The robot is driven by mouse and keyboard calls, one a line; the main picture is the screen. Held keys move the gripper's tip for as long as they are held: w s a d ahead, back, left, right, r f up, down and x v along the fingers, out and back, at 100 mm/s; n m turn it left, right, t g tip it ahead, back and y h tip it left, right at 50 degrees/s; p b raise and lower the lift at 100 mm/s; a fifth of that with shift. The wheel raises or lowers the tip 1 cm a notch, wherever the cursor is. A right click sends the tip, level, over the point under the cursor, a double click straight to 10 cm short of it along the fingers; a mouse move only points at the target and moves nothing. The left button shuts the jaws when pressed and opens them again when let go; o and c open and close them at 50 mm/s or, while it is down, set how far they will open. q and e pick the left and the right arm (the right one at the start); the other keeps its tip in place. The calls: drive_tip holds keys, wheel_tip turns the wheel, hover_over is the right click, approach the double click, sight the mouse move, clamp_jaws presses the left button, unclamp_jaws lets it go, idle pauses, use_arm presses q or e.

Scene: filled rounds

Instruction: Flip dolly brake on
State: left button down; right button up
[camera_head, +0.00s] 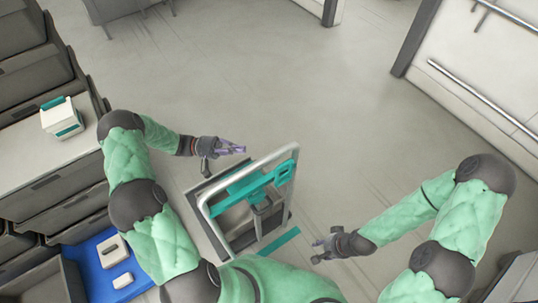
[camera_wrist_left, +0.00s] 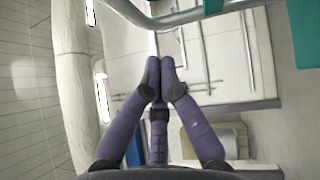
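The dolly (camera_head: 204,203) stands in the middle of the head view, with a pale tubular frame, teal crosspieces and a dark post inside. A teal looped part (camera_head: 284,172) sits at the frame's upper right; I cannot tell which part is the brake. My left gripper (camera_head: 241,149) is just beyond the frame's upper left, apparently empty. In the left wrist view its purple fingertips (camera_wrist_left: 160,66) meet, and a pale tube and teal parts (camera_wrist_left: 305,32) show at the top. My right gripper (camera_head: 318,251) is right of the dolly, apart from it; its fingers are too small to read.
Grey drawer cabinets (camera_head: 62,165) line the left side, with a white and teal box (camera_head: 62,118) on top. A blue surface (camera_head: 96,268) below holds small pale items. A wall with a rail (camera_head: 485,100) is at right. Floor beyond the dolly is clear.

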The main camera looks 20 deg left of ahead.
use_arm(q)
approach(287, 163)
drive_tip(key=w+d+f, duration=0.1)
drive_tip(key=w+d, duration=0.1)
drive_tip(key=w, duration=0.3)
drive_tip(key=d, duration=0.1)
drive_tip(key=s+d, duration=0.1)
drive_tip(key=shift+s+d+r+b, duration=0.2)
drive_tip(key=shift+s+d+b, duration=0.05)
drive_tip(key=shift+s+b, duration=0.1)
drive_tip(key=shift+s+d+r, duration=0.1)
drive_tip(key=shift+s+d, duration=0.25)
drive_tip(key=shift+d, duration=0.1)
drive_tip(key=shift+s+d+r+m+g+y+p, duration=0.3)
drive_tip(key=shift+s+d+m+y+p, duration=0.1)
drive_tip(key=shift+d+m+y, duration=0.15)
drive_tip(key=shift+a+f, duration=0.1)
drive_tip(key=shift+a, duration=0.05)
